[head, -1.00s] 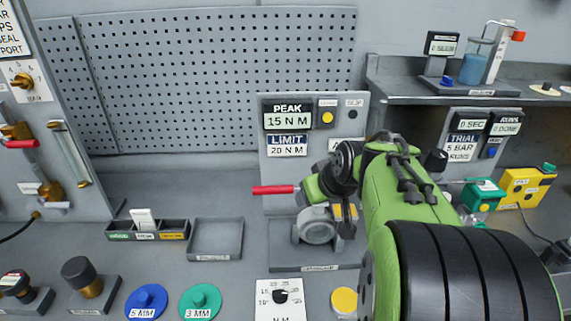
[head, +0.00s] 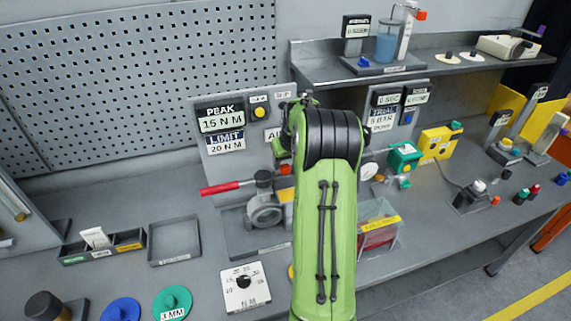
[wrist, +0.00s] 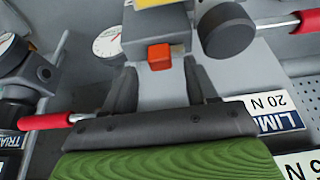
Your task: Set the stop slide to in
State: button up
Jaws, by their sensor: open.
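In the wrist view a small orange-red block (wrist: 159,57) sticks out of a grey housing (wrist: 155,30). It may be the stop slide, but no label on it can be read. My gripper (wrist: 159,68) is open. Its two dark fingers stand on either side of the block, and I cannot tell whether they touch it. In the head view the grey valve unit (head: 264,212) with its red-handled lever (head: 226,187) stands in front of the gauge panel (head: 215,168). My arm hides the gripper and the unit's right part there.
A clear bin (head: 378,228) stands right of my arm, with a green device (head: 404,157) and a yellow box (head: 440,143) behind. An empty tray (head: 175,240) and a torque dial card (head: 245,287) lie at left. A red-handled rod (wrist: 45,121) crosses behind my gripper's left side.

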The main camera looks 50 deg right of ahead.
aim_at(285, 166)
jog(key=x, duration=0.3)
jog(key=shift+w, duration=0.1)
jog(key=shift+c, duration=0.4)
grip_shut()
